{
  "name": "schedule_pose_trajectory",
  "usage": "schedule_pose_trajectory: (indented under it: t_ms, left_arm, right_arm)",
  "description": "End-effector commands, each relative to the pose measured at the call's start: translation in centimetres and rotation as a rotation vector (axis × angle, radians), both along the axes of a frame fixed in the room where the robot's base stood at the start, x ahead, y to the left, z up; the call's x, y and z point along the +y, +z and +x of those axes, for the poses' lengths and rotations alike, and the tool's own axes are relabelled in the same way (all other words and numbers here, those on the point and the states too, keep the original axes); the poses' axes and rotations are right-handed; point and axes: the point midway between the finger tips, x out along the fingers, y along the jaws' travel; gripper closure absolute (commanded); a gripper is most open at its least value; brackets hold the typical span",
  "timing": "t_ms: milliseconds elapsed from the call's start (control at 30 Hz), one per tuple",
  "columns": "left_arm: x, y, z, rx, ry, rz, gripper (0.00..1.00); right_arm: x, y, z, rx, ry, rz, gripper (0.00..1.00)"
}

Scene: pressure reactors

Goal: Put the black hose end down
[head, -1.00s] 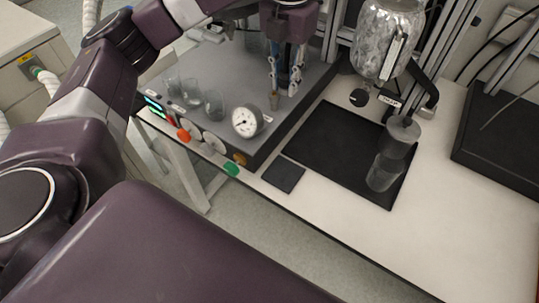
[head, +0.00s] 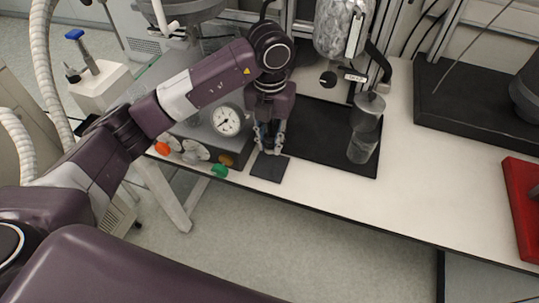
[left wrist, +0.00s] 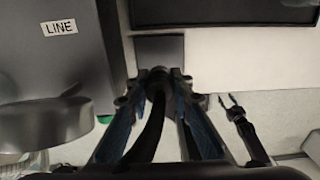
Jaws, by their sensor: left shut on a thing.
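My left gripper (head: 268,150) points down at the front edge of the bench, just behind a small black square mat (head: 268,169). In the left wrist view the left gripper (left wrist: 158,82) is shut on the black hose end (left wrist: 153,110), and the hose runs back between the fingers toward the camera. The mat (left wrist: 160,50) shows just beyond the fingertips there. Whether the hose end touches the mat cannot be told. In the head view the hose end is hidden by the fingers.
A grey unit with a round gauge (head: 228,121) and coloured knobs stands left of the gripper. A clear vessel (head: 364,138) stands on a larger black mat (head: 310,150) to the right. A red tray (head: 520,205) lies far right. The bench front between is clear.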

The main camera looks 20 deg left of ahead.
Motion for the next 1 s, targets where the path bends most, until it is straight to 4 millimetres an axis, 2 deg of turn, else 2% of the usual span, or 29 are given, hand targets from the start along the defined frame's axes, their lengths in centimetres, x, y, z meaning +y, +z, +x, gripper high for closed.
schedule_pose_trajectory:
  t_ms: [100, 233, 533, 900, 933, 1000]
  left_arm:
    - [0.0, -1.5, 0.0, 0.001, 0.000, 0.000, 1.00]
    - [0.0, -2.2, 0.0, -0.001, 0.000, 0.000, 1.00]
    - [0.0, -6.1, -0.1, 0.002, -0.001, 0.000, 1.00]
    - [0.0, -6.8, 0.0, -0.001, -0.001, 0.000, 1.00]
    - [0.0, -6.8, 0.0, -0.001, -0.001, 0.000, 0.78]
    - [0.0, -6.6, 0.0, -0.001, -0.001, 0.000, 0.71]
  right_arm:
    - [0.9, 0.4, -1.7, 0.022, 0.000, 0.010, 0.60]
    - [1.8, 0.3, -2.7, 0.038, 0.001, 0.019, 0.60]
    - [1.7, 1.2, -2.0, 0.028, 0.004, 0.018, 0.60]
    - [0.9, 0.7, -1.4, 0.018, 0.002, 0.009, 0.60]
    - [0.9, 0.8, -1.4, 0.018, 0.001, 0.009, 0.60]
    - [0.8, 0.9, -1.4, 0.018, 0.001, 0.008, 0.60]
